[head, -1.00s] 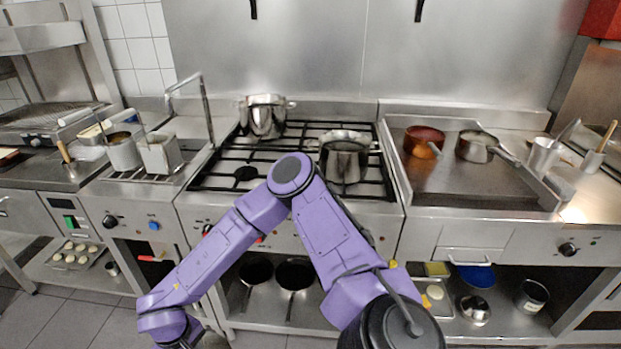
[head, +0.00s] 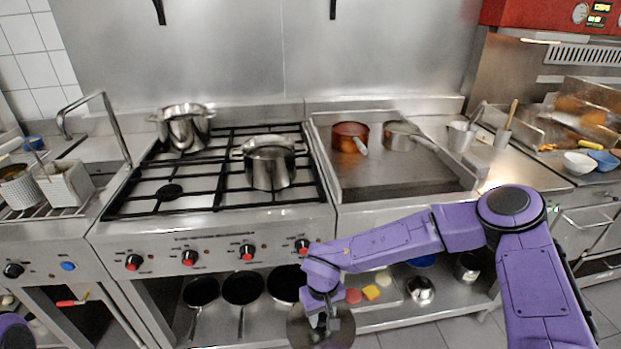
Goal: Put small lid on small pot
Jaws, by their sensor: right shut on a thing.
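My right gripper (head: 322,326) is low in front of the stove, at the bottom edge of the head view. It is shut on a round dark metallic lid (head: 345,330), partly hidden by the gripper and cut off by the picture edge. Two steel pots stand on the stove grates: one pot (head: 270,165) at the front right and another pot (head: 184,128) at the back left. Both stand upright; I cannot tell which is the small pot. The held lid is below and in front of them, apart from both. My left gripper is out of view.
A copper pan (head: 350,138) and a steel pan (head: 400,136) stand on the griddle (head: 400,178) to the right. Black pans (head: 243,288) sit on the shelf below the stove. Control knobs (head: 247,252) line the stove front. The left front grate is clear.

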